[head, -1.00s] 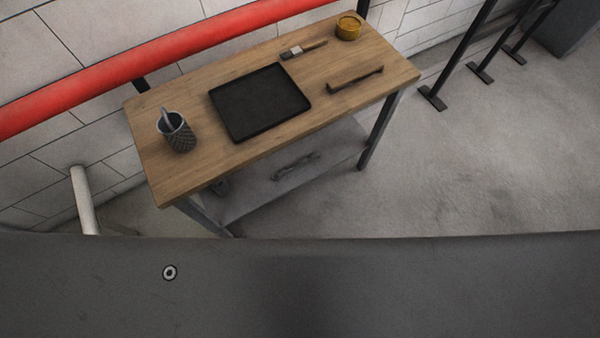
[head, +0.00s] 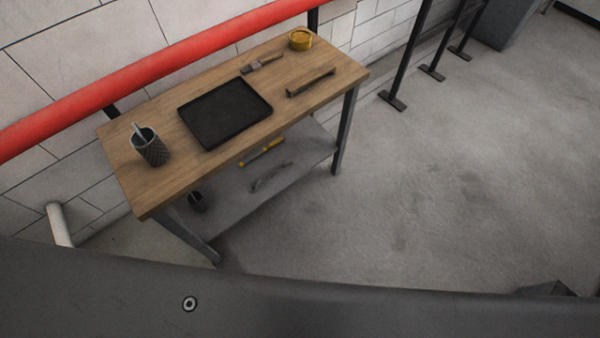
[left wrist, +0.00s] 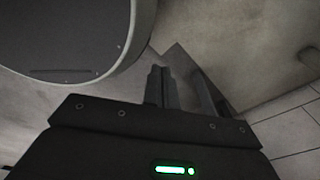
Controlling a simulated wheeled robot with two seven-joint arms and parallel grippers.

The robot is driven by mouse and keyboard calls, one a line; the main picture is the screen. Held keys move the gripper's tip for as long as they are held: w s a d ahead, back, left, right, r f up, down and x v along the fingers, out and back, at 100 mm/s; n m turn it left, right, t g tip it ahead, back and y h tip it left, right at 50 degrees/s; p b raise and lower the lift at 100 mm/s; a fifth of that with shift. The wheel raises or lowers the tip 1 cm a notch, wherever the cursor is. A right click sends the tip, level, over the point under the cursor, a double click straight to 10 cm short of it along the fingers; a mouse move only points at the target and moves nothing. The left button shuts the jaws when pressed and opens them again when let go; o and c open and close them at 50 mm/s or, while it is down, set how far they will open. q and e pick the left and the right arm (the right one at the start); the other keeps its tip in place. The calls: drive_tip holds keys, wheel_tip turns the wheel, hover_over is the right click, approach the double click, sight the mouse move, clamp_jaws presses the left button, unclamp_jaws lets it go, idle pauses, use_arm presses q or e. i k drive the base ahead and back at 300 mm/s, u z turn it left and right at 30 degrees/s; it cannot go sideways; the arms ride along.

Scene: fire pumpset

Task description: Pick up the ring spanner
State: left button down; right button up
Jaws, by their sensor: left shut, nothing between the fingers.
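A grey, slim metal tool (head: 270,177) lies on the lower shelf of the workbench in the head view. It may be the ring spanner, but it is too small to tell for sure. A dark cup (head: 153,149) on the bench top holds a pale-ended tool, only partly visible. My left gripper (left wrist: 165,88) shows in the left wrist view, shut and empty, away from the bench items. Neither gripper shows in the head view.
The wooden bench top (head: 150,190) carries a black tray (head: 225,112), a brush (head: 262,63), a bar-like tool (head: 310,82) and a yellow round item (head: 300,40). A yellow tool (head: 262,152) and a dark cup (head: 196,201) are below. A red pipe (head: 150,75) runs behind.

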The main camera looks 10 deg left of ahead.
sight(290, 162)
drive_tip(key=z, duration=0.45)
drive_tip(key=i, duration=1)
drive_tip(key=u, duration=1.85)
